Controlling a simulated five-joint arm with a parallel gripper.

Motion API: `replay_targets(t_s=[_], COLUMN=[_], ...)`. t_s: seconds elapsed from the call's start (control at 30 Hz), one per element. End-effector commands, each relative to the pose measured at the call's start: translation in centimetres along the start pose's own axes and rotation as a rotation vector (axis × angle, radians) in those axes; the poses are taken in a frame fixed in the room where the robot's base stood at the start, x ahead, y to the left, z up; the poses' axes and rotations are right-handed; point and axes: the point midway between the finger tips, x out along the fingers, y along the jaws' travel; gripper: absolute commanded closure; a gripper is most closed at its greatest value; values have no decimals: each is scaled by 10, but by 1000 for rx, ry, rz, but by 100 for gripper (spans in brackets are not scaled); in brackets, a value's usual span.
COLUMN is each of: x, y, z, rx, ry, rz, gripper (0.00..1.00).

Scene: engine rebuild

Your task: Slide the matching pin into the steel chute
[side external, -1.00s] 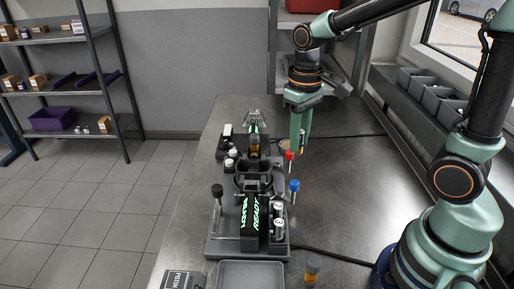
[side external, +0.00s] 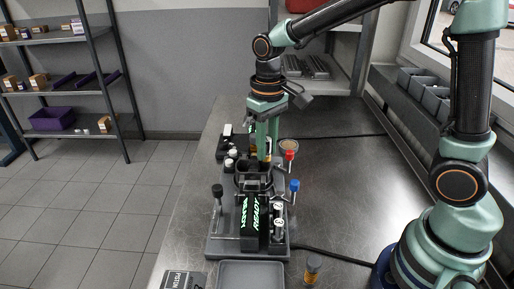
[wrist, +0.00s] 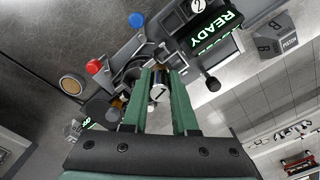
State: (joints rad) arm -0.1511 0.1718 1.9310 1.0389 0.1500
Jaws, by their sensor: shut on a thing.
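My gripper (side external: 265,145) is over the middle of the dark fixture (side external: 222,244), pointing down. In the wrist view, its two green fingers (wrist: 160,82) are shut on a short silver pin (wrist: 158,93) with a dark mark on its end. In the side view the fingers hide the pin, and how deep it sits cannot be told. A small pale metal piece (wrist: 72,129) at the left of the wrist view may be the steel chute; in the side view it is hidden behind my gripper.
A red knob (side external: 290,155) and a blue knob (side external: 294,185) stand at the fixture's right side. A black-knobbed lever (side external: 217,191) stands at its left. The bench to the right is mostly clear.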

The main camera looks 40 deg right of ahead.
Motion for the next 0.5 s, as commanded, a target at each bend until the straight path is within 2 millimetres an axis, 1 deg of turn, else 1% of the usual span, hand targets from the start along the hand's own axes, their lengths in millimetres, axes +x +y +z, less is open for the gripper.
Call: replay_targets(t_s=[0.03, 0.1, 0.2, 0.37, 0.5], x=[4, 8, 11, 18, 29], y=[-11, -21, -30, -32, -31], z=[-6, -11, -15, -16, -16], rx=[-4, -3, -1, 2, 2], ry=[-2, -1, 0, -1, -1], rz=[0, 0, 0, 0, 0], gripper=[100, 100, 100, 100, 100])
